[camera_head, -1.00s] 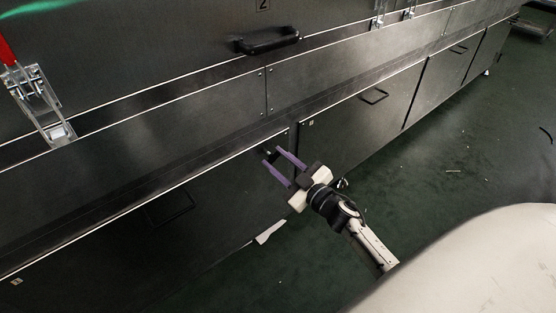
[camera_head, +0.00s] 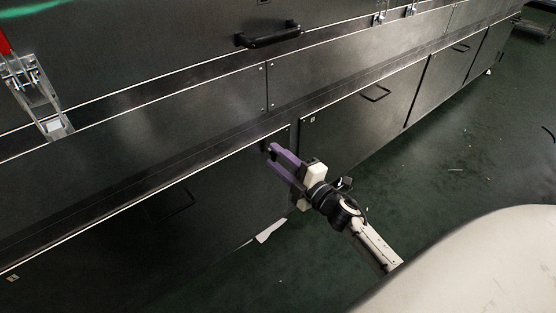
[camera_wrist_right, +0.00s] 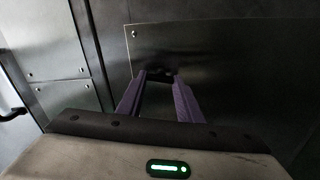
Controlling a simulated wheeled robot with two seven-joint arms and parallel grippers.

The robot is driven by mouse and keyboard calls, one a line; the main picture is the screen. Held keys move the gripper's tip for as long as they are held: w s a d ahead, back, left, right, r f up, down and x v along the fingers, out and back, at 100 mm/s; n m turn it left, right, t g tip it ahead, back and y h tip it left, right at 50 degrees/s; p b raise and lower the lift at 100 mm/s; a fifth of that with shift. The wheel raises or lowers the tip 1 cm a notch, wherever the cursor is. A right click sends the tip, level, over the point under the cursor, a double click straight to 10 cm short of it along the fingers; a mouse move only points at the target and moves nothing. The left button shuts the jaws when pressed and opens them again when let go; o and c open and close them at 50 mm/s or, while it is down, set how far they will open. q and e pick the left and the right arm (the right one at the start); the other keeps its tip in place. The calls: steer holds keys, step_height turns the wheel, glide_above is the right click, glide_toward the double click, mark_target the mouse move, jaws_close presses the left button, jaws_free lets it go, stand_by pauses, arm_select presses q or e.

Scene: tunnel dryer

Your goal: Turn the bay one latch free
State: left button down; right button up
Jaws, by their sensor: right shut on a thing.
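The latch is a small dark piece near the upper right corner of the lower left door (camera_head: 225,205); the door's label is too small to read. My right gripper (camera_head: 271,153), with purple fingers, is at that corner and shut on the latch. In the right wrist view the dark latch (camera_wrist_right: 160,73) shows between the fingertips (camera_wrist_right: 160,78), against the door panel (camera_wrist_right: 235,60). The fingers mostly hide the latch in the head view, and I cannot tell its exact angle. The door looks closed. My left gripper is not in view.
A dark door handle (camera_head: 172,205) is on the same door. Another closed lower door (camera_head: 350,130) stands to the right. A black bar handle (camera_head: 268,38) and a metal toggle clamp (camera_head: 40,95) with a red grip are above. Green floor (camera_head: 450,180) is open at right.

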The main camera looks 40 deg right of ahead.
steer(key=shift+f+n, duration=0.1)
steer(key=shift+n, duration=0.8)
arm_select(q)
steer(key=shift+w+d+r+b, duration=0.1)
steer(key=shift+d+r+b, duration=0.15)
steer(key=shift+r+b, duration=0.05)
arm_select(e)
steer(key=shift+n, duration=0.3)
steer(key=o, duration=1.1)
